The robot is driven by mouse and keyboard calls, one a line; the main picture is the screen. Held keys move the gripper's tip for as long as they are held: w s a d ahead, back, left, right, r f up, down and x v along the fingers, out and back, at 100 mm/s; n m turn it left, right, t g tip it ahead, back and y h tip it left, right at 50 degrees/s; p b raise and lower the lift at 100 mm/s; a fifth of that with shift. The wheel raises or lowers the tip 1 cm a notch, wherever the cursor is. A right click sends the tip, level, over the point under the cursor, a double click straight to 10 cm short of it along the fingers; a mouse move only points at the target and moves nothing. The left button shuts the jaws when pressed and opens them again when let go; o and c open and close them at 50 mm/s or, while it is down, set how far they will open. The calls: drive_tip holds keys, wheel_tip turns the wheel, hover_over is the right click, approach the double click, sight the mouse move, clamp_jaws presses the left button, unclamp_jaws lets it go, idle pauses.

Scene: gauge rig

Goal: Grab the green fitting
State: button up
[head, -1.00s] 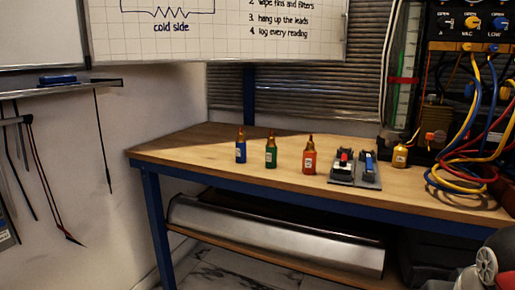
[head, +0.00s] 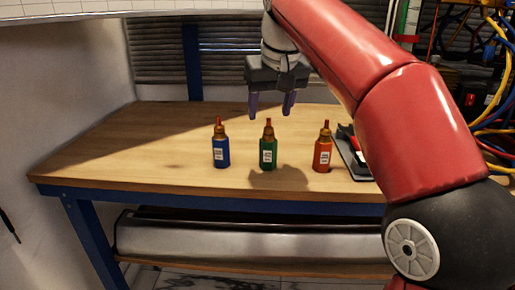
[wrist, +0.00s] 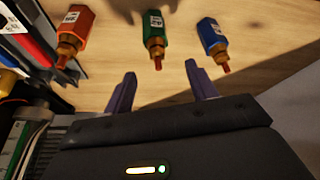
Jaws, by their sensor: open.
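The green fitting (head: 268,153) stands upright on the wooden bench, with a brass collar, a red tip and a white label. It is the middle one of three similar fittings, between a blue one (head: 221,152) and an orange-red one (head: 322,155). My gripper (head: 272,108) is open and empty above the bench, over and apart from the green fitting. In the wrist view the green fitting (wrist: 154,28) is beyond and between the two fingers of my gripper (wrist: 161,82); the blue fitting (wrist: 209,32) is to its right and the orange-red one (wrist: 76,27) to its left.
The wooden bench (head: 120,155) has free room left of the blue fitting. A grey tray (head: 350,155) with parts on it lies right of the orange-red fitting, partly hidden by my arm. Cables (head: 495,90) hang at the far right.

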sight(269, 118)
drive_tip(key=b+x, duration=0.1)
drive_tip(key=x, duration=0.5)
drive_tip(key=shift+w+d+f, duration=0.1)
drive_tip(key=shift+f, duration=0.05)
drive_tip(key=shift+c, duration=0.5)
clamp_jaws()
